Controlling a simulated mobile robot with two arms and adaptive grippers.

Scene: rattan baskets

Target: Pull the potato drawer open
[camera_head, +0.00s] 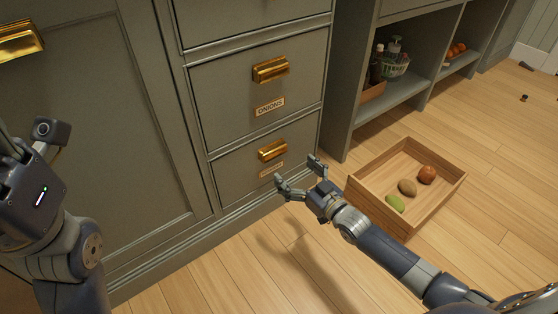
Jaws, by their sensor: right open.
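The lower drawer (240,171) is closed flush in the green cabinet. It has a brass cup handle (272,150) and a small label (271,170) below it, too small to read. The drawer above (222,100) is also closed; its label (270,107) reads ONIONS. My right gripper (297,174) is open and empty, just below and to the right of the lower handle, apart from it.
A wooden tray (433,208) with several vegetables stands on the floor right of my right gripper. Open shelves (400,103) hold a basket (396,66) and bottles. A large cabinet door (90,130) is at left. Floor before the drawers is clear.

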